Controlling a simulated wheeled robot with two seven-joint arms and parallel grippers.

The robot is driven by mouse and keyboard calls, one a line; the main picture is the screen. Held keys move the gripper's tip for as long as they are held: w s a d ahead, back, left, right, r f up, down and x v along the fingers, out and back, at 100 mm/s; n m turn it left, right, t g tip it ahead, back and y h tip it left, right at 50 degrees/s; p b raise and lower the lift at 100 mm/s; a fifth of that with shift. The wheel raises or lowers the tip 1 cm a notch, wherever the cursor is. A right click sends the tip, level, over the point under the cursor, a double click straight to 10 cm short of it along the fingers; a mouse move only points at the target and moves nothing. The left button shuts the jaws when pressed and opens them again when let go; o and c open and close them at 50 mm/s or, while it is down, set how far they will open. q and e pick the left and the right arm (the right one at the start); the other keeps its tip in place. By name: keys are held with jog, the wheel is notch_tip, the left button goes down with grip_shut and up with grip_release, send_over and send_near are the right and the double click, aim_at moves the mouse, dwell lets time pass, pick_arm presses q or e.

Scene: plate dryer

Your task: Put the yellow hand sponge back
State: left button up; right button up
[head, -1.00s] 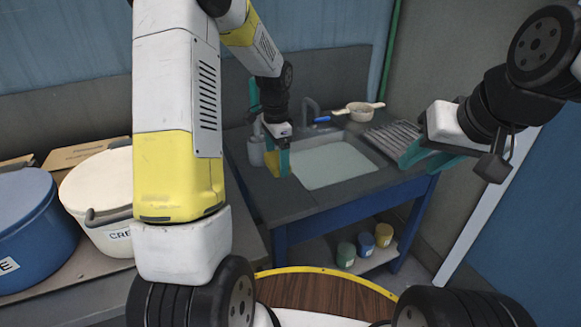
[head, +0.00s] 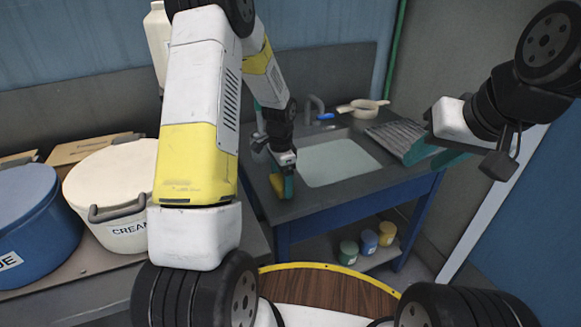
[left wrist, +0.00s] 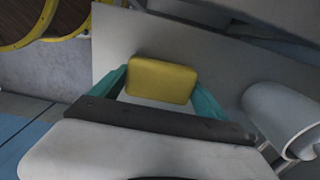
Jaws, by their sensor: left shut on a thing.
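The yellow hand sponge (left wrist: 162,81) sits between the teal fingers of my left gripper (left wrist: 160,88) in the left wrist view. In the head view the sponge (head: 277,186) shows at the fingertips of my left gripper (head: 284,186), at the grey counter left of the sink. I cannot tell whether the sponge touches the counter. My right gripper (head: 437,152) is to the right of the sink, near the drying rack, with teal fingers apart and nothing seen between them.
The sink basin (head: 338,162) lies right of the sponge. A ribbed drying rack (head: 400,138) and a handled strainer (head: 362,107) are beyond it. A blue brush (head: 325,116) lies near the faucet (head: 316,104). White (head: 112,184) and blue (head: 25,210) tubs stand at left. A pale cylinder (left wrist: 285,115) is beside my left gripper.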

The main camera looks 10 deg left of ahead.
pick_arm(q)
jog(key=o, duration=1.2)
jog(key=shift+f, duration=0.1)
notch_tip(320, 180, up, 12)
notch_tip(320, 180, up, 8)
jog(key=f+n+t, duration=0.1)
jog(key=n, duration=0.1)
send_over(281, 180)
jog(key=s, duration=0.4)
jog(key=s+d+r+n+t+h, duration=0.1)
jog(key=s+r+n, duration=0.3)
jog(key=s, duration=0.6)
jog(key=s+d+r+n+t+h, duration=0.1)
jog(key=s+r+n+t, duration=0.3)
jog(key=s, duration=0.6)
notch_tip(281, 180, up, 3)
jog(key=shift+s+d+f+n, duration=0.1)
jog(key=shift+s+d+n, duration=0.1)
jog(key=shift+n, duration=0.1)
